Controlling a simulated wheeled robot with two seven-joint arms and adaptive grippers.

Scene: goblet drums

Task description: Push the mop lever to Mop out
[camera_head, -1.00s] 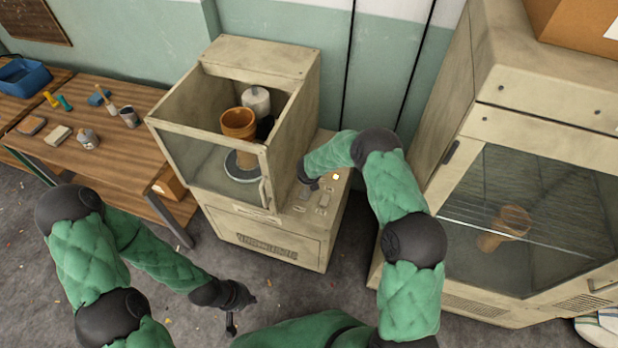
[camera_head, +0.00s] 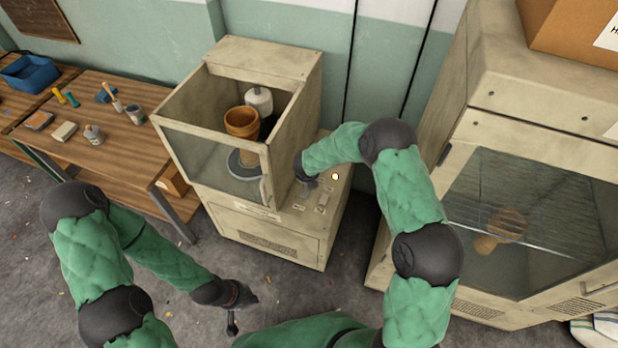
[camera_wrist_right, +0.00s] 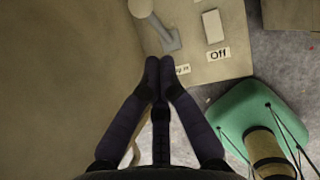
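The machine (camera_head: 265,222) is a beige cabinet with a glazed box on top and a small control panel beside the box. In the right wrist view, a grey lever with a round knob (camera_wrist_right: 140,8) rises from a slot plate on the panel; I take it as the mop lever. A label ending in "p in" (camera_wrist_right: 183,69) lies near its plate, partly covered. My right gripper (camera_wrist_right: 160,62) has its fingertips together, just short of the lever plate, with nothing visible between them. It also shows at the panel (camera_head: 308,183). My left gripper (camera_head: 240,297) hangs low over the floor, its fingers unclear.
An orange-brown drum (camera_head: 241,122) stands inside the glazed box on a grey disc. Another drum (camera_head: 500,230) lies behind glass in the cabinet at right. A switch labelled Off (camera_wrist_right: 213,26) sits beside the lever. A workbench (camera_head: 140,150) stands at left.

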